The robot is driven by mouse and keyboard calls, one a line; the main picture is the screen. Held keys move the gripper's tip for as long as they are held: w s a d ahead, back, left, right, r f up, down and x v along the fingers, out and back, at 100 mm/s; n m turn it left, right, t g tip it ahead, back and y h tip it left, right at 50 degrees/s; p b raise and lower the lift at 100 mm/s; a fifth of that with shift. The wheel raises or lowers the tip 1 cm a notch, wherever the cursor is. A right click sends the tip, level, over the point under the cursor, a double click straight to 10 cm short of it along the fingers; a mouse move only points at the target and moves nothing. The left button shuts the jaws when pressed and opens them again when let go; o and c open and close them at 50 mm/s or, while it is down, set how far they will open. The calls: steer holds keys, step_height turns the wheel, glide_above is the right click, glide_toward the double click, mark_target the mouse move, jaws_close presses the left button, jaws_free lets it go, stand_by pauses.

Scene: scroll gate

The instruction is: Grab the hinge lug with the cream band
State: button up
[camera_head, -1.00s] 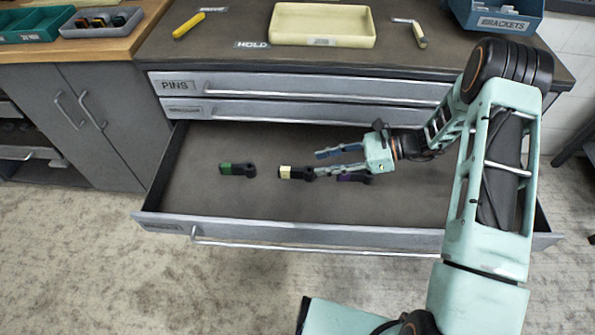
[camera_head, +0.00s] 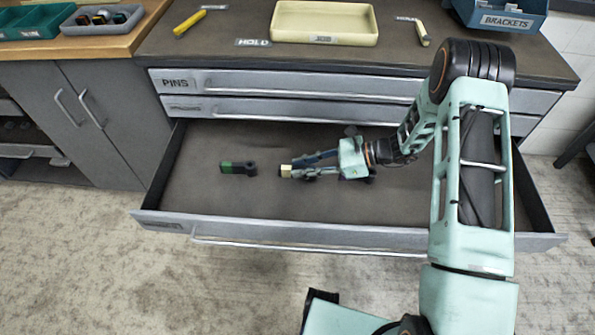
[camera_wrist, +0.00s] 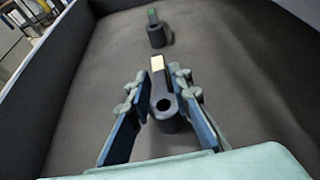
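The hinge lug with the cream band (camera_head: 286,170) lies in the open drawer, its cream end toward the left in the head view. The wrist view shows the lug (camera_wrist: 167,112) with its round holed end nearest me and its cream end farther off. My gripper (camera_head: 299,166) is low in the drawer, reaching in from the right. Its fingers are open on either side of the lug, with narrow gaps visible in the wrist view. The fingers hide most of the lug in the head view.
A green-banded lug (camera_head: 238,168) lies just left, beyond my fingertips. A dark piece (camera_head: 370,178) shows partly beneath my gripper. The drawer's front wall (camera_head: 300,231) and sides enclose the space. A cream tray (camera_head: 323,40) stands on the worktop above.

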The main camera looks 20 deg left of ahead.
steer(key=shift+f, duration=0.1)
jaws_close()
